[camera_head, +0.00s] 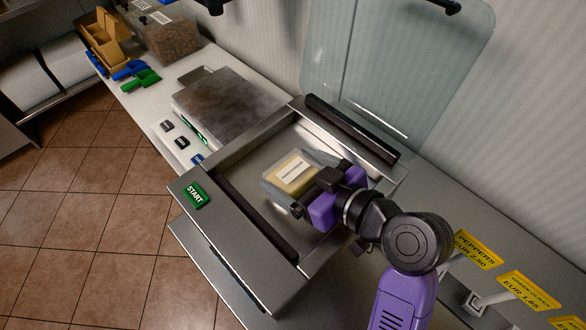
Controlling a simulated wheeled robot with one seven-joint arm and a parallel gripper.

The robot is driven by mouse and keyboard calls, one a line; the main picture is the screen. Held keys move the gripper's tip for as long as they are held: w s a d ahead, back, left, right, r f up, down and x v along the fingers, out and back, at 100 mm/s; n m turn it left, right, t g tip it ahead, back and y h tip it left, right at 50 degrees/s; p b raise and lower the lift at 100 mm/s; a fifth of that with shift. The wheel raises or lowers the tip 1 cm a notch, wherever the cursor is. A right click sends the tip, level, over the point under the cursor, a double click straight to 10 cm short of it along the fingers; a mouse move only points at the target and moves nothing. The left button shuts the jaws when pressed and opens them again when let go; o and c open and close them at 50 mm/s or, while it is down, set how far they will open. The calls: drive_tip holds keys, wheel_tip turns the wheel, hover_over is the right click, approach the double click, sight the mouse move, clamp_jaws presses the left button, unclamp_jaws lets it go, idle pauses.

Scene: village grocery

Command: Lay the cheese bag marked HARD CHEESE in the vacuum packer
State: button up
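The cheese bag (290,173), a clear bag with a yellow block and a white label, is in the chamber of the vacuum packer (232,155). The label's print is too small to read. The packer's clear lid (400,62) stands open at the back. My gripper (299,177) reaches into the chamber from the right, its grey fingers spread along two sides of the bag. I cannot tell whether the fingers press on the bag or whether it rests on the chamber floor.
A green START button (195,195) is on the packer's front left. A steel scale (225,105) stands left of it on the white counter. Dark bars (352,128) edge the chamber. Yellow price tags (478,249) are at the lower right.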

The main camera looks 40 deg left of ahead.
drive_tip(key=shift+o, duration=0.7)
drive_tip(key=shift+r, duration=0.15)
drive_tip(key=b+v, duration=0.1)
drive_tip(key=v, duration=1.1)
drive_tip(key=shift+s, duration=0.1)
